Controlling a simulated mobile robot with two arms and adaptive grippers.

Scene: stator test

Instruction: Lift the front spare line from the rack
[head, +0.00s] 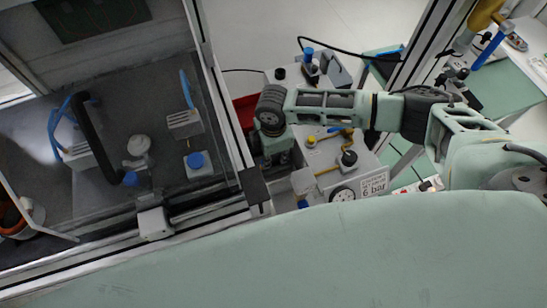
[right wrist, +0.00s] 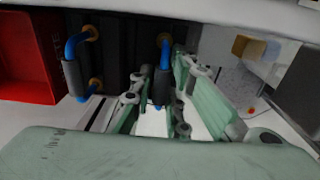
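A black rack (right wrist: 125,50) with orange fittings shows in the right wrist view. Two spare lines, each a bent blue hose with a grey sleeve, hang on it. One line (right wrist: 73,75) is at the left; the other (right wrist: 162,88) is in the middle, between the fingers of my right gripper (right wrist: 160,95). The fingers stand apart on both sides of its sleeve, with narrow gaps visible. I cannot tell which line is the front one. In the head view my right gripper (head: 275,145) points down beside the grey test unit; the rack is hidden there. My left gripper is out of view.
A red bin (right wrist: 28,62) stands left of the rack. In the head view, a grey unit (head: 325,150) with a gauge and a "6 bar" label is close to my right arm. A framed enclosure (head: 215,100) with blue-hosed parts lies to the left.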

